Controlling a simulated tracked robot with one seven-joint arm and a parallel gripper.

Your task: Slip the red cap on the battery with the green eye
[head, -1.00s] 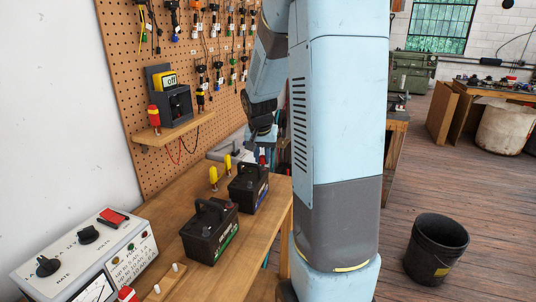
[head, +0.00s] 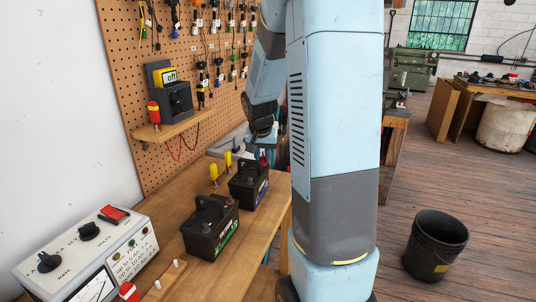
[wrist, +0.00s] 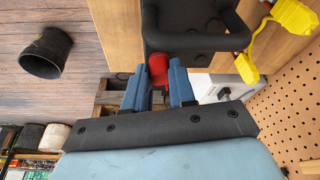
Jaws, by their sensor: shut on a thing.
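Two black batteries with carry handles stand on the bench. The nearer one (head: 208,238) has a green stripe on its side, the farther one (head: 246,192) a blue stripe. Their eyes are too small to tell in the head view. My gripper (wrist: 157,72) is shut on the red cap (wrist: 158,66), which shows between the blue fingers in the wrist view. A black battery with its handle (wrist: 195,42) is just past the cap there. In the head view my gripper is above and behind the farther battery, mostly hidden. I cannot tell whether the cap touches a battery.
Yellow clamps (head: 213,176) stand beside the farther battery, close to the pegboard. A charger box (head: 85,255) is at the front left, next to a wooden block with pegs (head: 160,283). A shelf (head: 172,127) with a switch juts from the pegboard. A bucket (head: 437,246) is on the floor.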

